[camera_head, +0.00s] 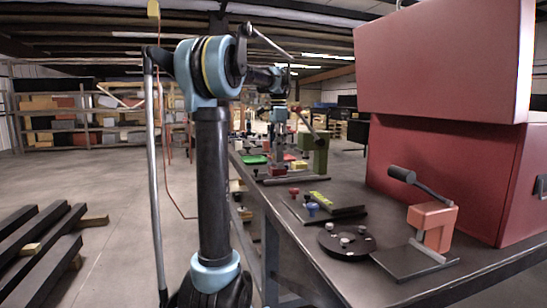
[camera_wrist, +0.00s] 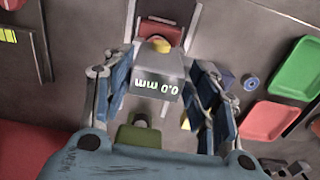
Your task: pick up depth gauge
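The depth gauge (camera_wrist: 157,88) is a grey block with a lit display reading "0.0 mm", upside down in the wrist view, and a yellow round part at its far end. My gripper (camera_wrist: 162,72) has its blue-padded fingers spread on either side of the gauge, around its body. The pads are close to the gauge's sides; I cannot tell whether they touch it. In the head view my gripper (camera_head: 278,106) is small, pointing down above the far part of the workbench, and the gauge cannot be made out clearly there.
An olive-green device (camera_wrist: 138,136) is close to the gauge. Green (camera_wrist: 295,70) and red (camera_wrist: 269,121) trays lie to the right.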

